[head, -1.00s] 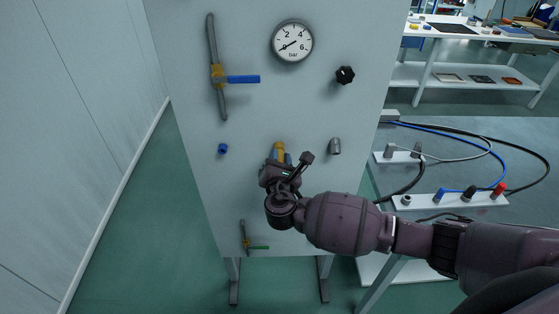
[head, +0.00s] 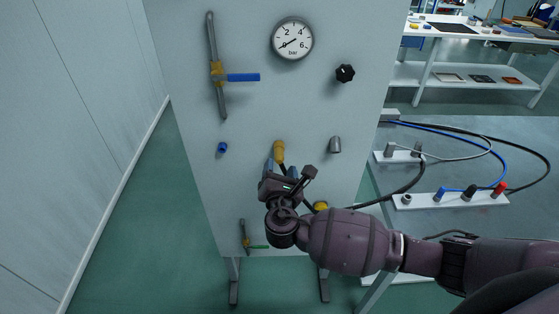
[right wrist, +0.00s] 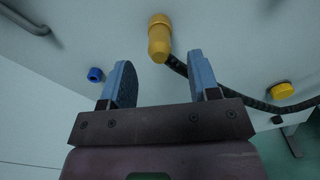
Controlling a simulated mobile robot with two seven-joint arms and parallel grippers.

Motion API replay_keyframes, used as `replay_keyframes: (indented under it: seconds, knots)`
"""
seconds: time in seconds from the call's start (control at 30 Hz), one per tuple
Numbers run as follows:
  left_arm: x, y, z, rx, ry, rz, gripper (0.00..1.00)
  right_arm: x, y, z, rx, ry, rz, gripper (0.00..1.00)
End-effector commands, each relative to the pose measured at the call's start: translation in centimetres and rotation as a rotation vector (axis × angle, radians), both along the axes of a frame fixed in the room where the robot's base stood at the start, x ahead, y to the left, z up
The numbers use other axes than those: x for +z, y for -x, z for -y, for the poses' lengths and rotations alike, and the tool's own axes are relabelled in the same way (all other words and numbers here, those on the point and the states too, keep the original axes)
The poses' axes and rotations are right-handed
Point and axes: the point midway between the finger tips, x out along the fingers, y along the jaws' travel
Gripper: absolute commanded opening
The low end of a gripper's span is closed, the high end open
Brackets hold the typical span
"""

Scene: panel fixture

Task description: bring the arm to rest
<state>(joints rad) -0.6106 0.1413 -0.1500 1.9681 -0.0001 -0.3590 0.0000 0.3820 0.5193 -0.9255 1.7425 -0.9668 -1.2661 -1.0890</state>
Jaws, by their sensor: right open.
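My right gripper (head: 274,179) is in front of the white panel (head: 292,108), below a yellow plug (head: 279,151). Its blue fingers are open and apart in the right wrist view (right wrist: 160,78), with nothing between them. The yellow plug (right wrist: 159,38) is on the panel beyond the fingertips, apart from them. A black hose (right wrist: 235,98) runs off to the right from near its lower end. My right arm covers part of the lower panel. My left gripper is out of view.
The panel carries a gauge (head: 292,40), a blue-handled valve (head: 242,78), a black knob (head: 345,74), a grey fitting (head: 335,145), a blue fitting (head: 222,148), a small green-handled valve (head: 257,247) and a yellow round part (head: 320,206). Hoses and plugs lie on a table (head: 470,225) at right.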

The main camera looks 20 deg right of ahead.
Motion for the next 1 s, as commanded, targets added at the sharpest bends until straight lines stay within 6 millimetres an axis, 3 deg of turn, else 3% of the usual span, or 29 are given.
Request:
replay_keyframes:
  seconds: [0.1, 0.3, 0.73, 0.87, 1.0]
  knots:
    - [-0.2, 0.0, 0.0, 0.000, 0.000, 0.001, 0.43, -0.1, 2.2, -0.7, 0.001, -0.002, -0.001, 0.56]
    - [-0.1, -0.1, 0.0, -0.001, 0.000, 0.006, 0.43, -0.1, 4.7, -1.4, 0.000, -0.001, -0.001, 0.56]
    - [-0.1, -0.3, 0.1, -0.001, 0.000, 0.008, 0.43, 0.1, 5.7, -1.7, 0.003, -0.029, 0.010, 0.56]
    - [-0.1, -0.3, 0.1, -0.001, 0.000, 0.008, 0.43, -0.3, 5.4, -2.8, 0.072, -0.172, 0.019, 0.56]
    - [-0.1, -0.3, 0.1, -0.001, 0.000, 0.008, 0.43, -0.9, 4.5, -4.8, 0.187, -0.476, -0.030, 0.56]
